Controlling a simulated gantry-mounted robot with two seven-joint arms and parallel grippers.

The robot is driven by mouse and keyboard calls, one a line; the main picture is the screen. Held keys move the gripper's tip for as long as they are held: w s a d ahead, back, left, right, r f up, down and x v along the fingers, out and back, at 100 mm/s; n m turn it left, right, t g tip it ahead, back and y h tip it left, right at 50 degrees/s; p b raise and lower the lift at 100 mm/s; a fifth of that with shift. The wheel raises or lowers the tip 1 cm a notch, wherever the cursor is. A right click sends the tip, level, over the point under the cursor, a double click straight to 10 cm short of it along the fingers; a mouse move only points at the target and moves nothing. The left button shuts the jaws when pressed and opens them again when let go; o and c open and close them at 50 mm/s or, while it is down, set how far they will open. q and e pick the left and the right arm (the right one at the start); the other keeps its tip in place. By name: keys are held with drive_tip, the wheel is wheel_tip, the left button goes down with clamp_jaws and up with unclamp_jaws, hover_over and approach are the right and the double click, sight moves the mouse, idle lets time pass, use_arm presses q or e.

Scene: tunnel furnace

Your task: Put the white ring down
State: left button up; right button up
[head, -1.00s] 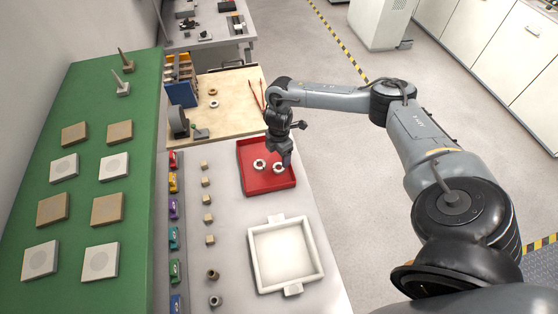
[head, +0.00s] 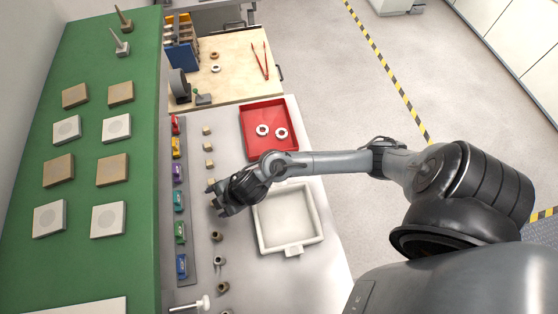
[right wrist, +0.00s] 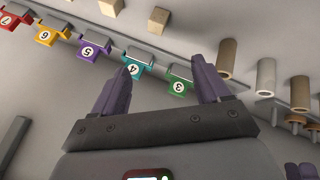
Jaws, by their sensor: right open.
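Two white rings lie side by side in the red tray (head: 265,111), the left ring (head: 262,130) and the right ring (head: 281,133). Another white ring (head: 215,69) lies on the wooden board behind. My right gripper (head: 213,199) is away from the tray, to its front left, above the row of small parts. In the right wrist view its two fingers (right wrist: 166,78) are spread with nothing between them, near the teal holder 4 (right wrist: 135,64) and green holder 3 (right wrist: 179,82). My left gripper is not in view.
A white square tray (head: 290,246) stands below my right forearm. A column of coloured holders (head: 178,202) and small cylinders (head: 217,237) runs along the grey table. A green table (head: 85,180) with square plates is at the left. Red tongs (head: 259,62) lie on the wooden board (head: 238,85).

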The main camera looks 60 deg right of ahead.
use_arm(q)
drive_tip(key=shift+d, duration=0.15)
use_arm(e)
drive_tip(key=s+d+r+m+g+h, duration=0.1)
drive_tip(key=s+d+r+m, duration=0.1)
drive_tip(key=s+m, duration=0.4)
drive_tip(key=s+d+r+m+g+h, duration=0.2)
drive_tip(key=s+d+m, duration=0.3)
drive_tip(key=s, duration=0.6)
drive_tip(key=shift+m, duration=0.4)
